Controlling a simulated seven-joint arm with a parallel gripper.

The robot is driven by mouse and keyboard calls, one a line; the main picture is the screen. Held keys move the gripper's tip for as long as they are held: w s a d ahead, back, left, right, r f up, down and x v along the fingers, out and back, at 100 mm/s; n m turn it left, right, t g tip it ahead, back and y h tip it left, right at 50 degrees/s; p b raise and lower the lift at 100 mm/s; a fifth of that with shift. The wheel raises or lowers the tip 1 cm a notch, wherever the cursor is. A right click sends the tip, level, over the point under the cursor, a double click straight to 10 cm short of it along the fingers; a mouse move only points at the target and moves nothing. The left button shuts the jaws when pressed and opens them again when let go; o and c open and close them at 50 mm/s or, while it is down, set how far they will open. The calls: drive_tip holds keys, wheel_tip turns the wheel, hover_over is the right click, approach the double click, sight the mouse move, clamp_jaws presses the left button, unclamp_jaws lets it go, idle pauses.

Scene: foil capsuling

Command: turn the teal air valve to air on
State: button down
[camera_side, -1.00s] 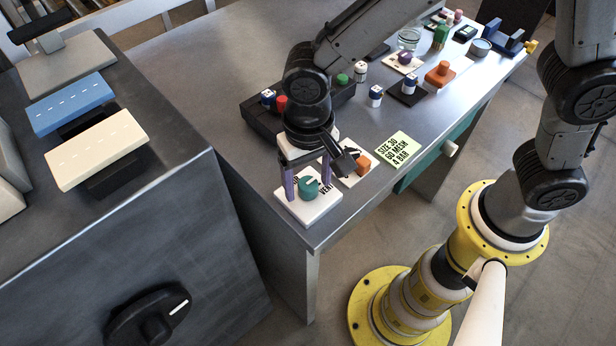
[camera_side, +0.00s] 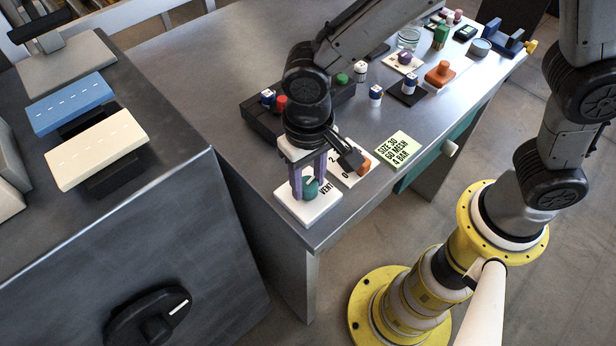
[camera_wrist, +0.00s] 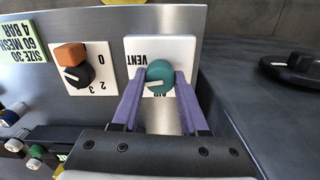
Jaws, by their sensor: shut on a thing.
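The teal air valve (camera_side: 311,187) is a round knob with a white pointer line on a white plate (camera_side: 322,209) at the table's front corner. In the wrist view the knob (camera_wrist: 159,74) sits between my purple fingers, its plate (camera_wrist: 133,47) reading VENT at upper left and AIR lower, partly hidden. My gripper (camera_side: 309,188) points down over the plate and is shut on the knob; the fingers (camera_wrist: 158,84) also show in the wrist view.
Beside the valve is a plate with an orange-and-black selector knob (camera_wrist: 73,65) numbered 0 to 3. A green note (camera_side: 397,149) lies near the table edge. A dark tray with coloured buttons (camera_side: 264,101) stands behind my gripper.

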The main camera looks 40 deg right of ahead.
sight(308, 183)
drive_tip(key=n, duration=0.4)
drive_tip(key=shift+n, duration=0.3)
drive_tip(key=n, duration=0.3)
drive_tip(key=shift+r+n, duration=0.1)
drive_tip(key=shift+n, duration=0.2)
drive_tip(key=n, duration=0.4)
drive_tip(key=shift+n, duration=2.1)
drive_tip(key=shift+c, duration=2.2)
unclamp_jaws()
wheel_tip(308, 183, up, 14)
